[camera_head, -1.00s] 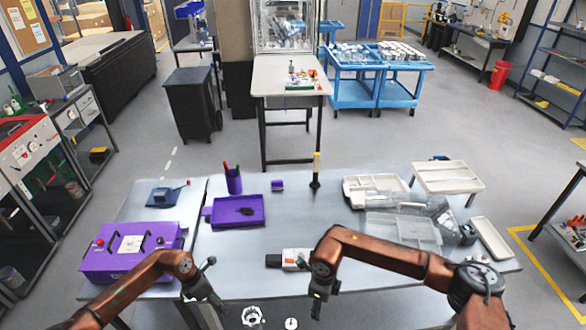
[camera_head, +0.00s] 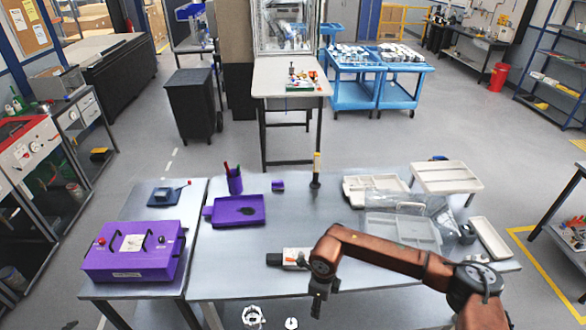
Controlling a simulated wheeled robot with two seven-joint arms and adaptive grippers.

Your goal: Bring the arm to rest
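My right arm comes in from the lower right and bends over the front of the table. Its gripper (camera_head: 317,300) hangs pointing down at the table's front edge, beside a small grey-and-white device (camera_head: 290,258). The gripper is small and seen edge-on, so I cannot tell whether its fingers are apart. I see nothing hanging from it. My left arm and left gripper are out of view, apart from a possible small dark tip at the lower left edge.
A purple box (camera_head: 132,266) stands on the left table. A purple tray (camera_head: 240,222), a pen cup (camera_head: 234,181) and a yellow-topped upright tool (camera_head: 316,170) stand behind. White trays (camera_head: 447,177) and clear bins (camera_head: 403,230) fill the right side. Machined housings (camera_head: 252,317) show below the front edge.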

